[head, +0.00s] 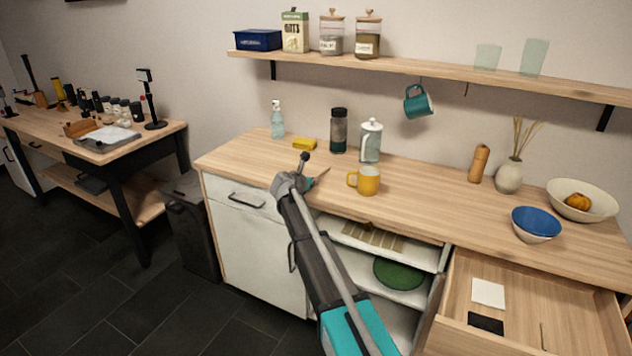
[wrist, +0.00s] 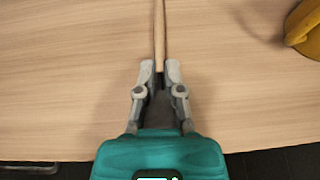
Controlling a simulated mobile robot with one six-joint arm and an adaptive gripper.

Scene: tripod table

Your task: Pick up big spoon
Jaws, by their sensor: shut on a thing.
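The big spoon shows as a thin wooden handle (wrist: 159,32) in the wrist view, running from between my fingertips up to the top edge. Its bowl is out of that view. My gripper (wrist: 160,68) is shut on the handle, over the wooden counter. In the head view, my gripper (head: 311,183) is near the counter's front edge, left of the yellow mug, partly hidden behind my arm. A thin piece of the spoon (head: 323,174) sticks out to its right. I cannot tell whether the spoon touches the counter.
The yellow mug (head: 368,181) stands close on the right. A drawer (head: 520,304) is open at the right. The counter's right middle (head: 440,190) is clear.

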